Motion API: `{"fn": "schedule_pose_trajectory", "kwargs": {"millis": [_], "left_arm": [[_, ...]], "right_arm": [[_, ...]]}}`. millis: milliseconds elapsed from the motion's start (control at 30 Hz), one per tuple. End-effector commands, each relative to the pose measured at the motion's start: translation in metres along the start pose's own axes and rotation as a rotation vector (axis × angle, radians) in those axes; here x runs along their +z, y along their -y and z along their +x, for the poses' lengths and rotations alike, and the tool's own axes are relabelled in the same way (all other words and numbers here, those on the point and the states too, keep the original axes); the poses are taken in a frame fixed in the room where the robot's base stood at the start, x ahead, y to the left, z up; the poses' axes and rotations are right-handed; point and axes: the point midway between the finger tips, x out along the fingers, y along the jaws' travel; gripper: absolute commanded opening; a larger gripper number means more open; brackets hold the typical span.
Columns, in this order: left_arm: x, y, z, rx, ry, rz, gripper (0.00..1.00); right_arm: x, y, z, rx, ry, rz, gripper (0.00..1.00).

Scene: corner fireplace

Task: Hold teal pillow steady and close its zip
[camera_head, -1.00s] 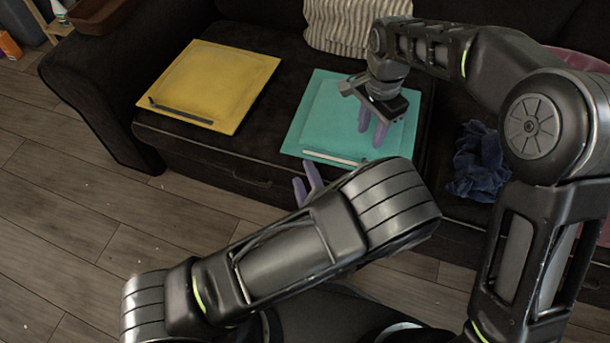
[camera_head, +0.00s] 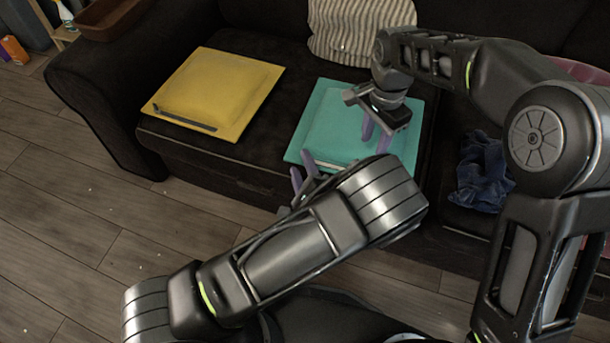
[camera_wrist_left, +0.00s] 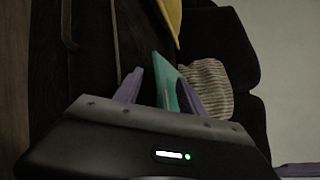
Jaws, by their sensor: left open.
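The teal pillow (camera_head: 325,125) lies flat on the sofa seat in the head view, its pale zip strip (camera_head: 325,165) along the front edge. My left gripper (camera_head: 302,171) is open at the pillow's front left corner, by the left end of the strip, with part of the strip hidden behind it. In the left wrist view, the teal pillow (camera_wrist_left: 163,78) shows edge-on between its two purple fingers (camera_wrist_left: 157,92); I cannot tell whether they touch it. My right gripper (camera_head: 375,133) points down over the pillow's right half, its fingers apart. Contact with the fabric is unclear.
A yellow pillow (camera_head: 215,90) with a dark strip lies to the left on the dark sofa (camera_head: 105,125). A striped cushion (camera_head: 350,32) leans on the backrest. A crumpled blue cloth (camera_head: 482,172) lies at the right. The wooden floor (camera_head: 75,215) in front is clear.

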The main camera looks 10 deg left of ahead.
Motion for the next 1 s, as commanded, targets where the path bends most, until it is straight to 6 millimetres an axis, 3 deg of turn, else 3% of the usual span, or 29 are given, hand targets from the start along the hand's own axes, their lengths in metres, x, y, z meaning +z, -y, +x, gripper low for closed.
{"fn": "schedule_pose_trajectory", "kwargs": {"millis": [133, 400, 1000], "left_arm": [[0.0003, 0.0003, 0.0097, -0.001, 0.0, 0.0, 0.48], [0.0001, 0.0003, 0.0106, -0.001, 0.0, 0.001, 0.48], [0.0, 0.0002, 0.0103, -0.001, -0.001, 0.001, 0.0]], "right_arm": [[0.0, 0.0, -0.0001, 0.0, 0.0, 0.0, 0.36], [0.0, 0.0, 0.0, 0.0, 0.0, 0.0, 0.36], [0.0, 0.0, 0.0, 0.0, 0.0, 0.0, 0.36]]}}
